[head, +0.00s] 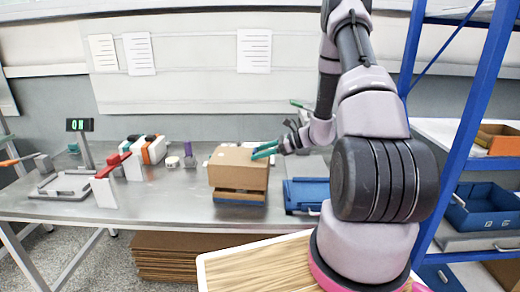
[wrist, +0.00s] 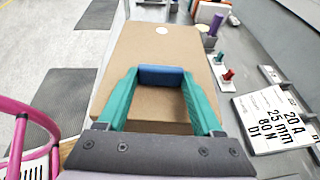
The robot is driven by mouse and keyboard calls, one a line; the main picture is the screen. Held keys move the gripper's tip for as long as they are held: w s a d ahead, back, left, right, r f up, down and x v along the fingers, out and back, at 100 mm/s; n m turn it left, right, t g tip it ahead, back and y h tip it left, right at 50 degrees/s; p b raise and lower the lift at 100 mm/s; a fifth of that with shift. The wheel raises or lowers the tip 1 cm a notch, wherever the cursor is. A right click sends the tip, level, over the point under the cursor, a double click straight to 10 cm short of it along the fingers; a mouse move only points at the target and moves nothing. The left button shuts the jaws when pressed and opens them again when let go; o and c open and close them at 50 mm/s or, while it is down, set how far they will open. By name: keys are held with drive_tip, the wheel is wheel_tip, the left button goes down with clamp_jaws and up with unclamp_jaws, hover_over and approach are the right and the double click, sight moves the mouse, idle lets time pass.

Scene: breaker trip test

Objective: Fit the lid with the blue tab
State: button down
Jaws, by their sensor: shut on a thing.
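The lid is a brown cardboard piece (head: 238,165) above a lower brown and blue piece (head: 240,197) on the steel bench; I cannot tell if they touch all round. In the wrist view the lid's flat top (wrist: 150,48) fills the middle, with a white round spot near its far end. My gripper (head: 265,150) reaches in from the right at the lid's upper right edge. In the wrist view its green fingers (wrist: 160,82) are shut on the blue tab (wrist: 160,74). The tab is not clearly visible in the head view.
A blue tray (head: 306,194) sits right of the lid. A purple-topped item (head: 188,154), a red clamp-like item (head: 108,168) and a display stand (head: 80,126) are to the left. A printed plate (wrist: 278,120) lies beside the lid. A blue shelf rack (head: 480,120) stands at right.

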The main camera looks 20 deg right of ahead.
drive_tip(key=shift+f, duration=2.1)
unclamp_jaws()
drive_tip(key=v, duration=1)
drive_tip(key=shift+d+r, duration=0.2)
drive_tip(key=shift+d, duration=0.1)
drive_tip(key=shift+s, duration=0.1)
